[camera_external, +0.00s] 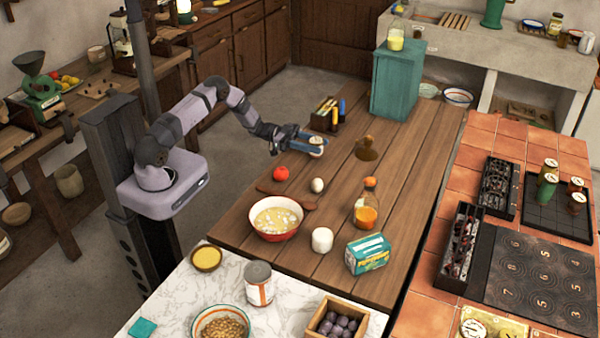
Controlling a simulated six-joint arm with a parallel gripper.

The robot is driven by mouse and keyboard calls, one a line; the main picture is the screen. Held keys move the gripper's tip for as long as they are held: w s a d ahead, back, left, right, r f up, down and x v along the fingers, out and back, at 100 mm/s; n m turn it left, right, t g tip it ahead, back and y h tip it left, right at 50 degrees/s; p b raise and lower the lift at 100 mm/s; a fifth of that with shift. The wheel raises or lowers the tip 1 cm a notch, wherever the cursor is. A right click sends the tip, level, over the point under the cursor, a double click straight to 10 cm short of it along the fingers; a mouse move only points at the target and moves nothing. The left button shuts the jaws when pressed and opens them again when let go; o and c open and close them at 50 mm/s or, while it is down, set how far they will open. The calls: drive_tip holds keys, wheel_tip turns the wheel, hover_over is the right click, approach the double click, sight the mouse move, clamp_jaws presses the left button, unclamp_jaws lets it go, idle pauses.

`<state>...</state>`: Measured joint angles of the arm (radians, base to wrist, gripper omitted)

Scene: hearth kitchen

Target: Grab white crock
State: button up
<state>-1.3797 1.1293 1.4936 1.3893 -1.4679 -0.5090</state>
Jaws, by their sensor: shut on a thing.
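My gripper (312,140) is over the far left part of the wooden table, with its blue-edged fingers shut on a small whitish pot (316,151). The pot is partly hidden by the fingers. It is too small in view to tell whether it is the white crock or whether it touches the table. A plain white cylindrical vessel (322,240) stands upright on the table nearer the camera, apart from my gripper.
A caddy (325,115) of dark and yellow items stands just behind my gripper. A brown object (367,149) is to its right. A tomato (281,174), egg (317,185), mixing bowl (276,218), orange bottle (366,208) and green carton (368,254) stand nearer.

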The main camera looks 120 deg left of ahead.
sight(316, 140)
wheel_tip(316, 140, up, 8)
drive_tip(key=shift+f+b, duration=0.2)
drive_tip(key=shift+b, duration=0.2)
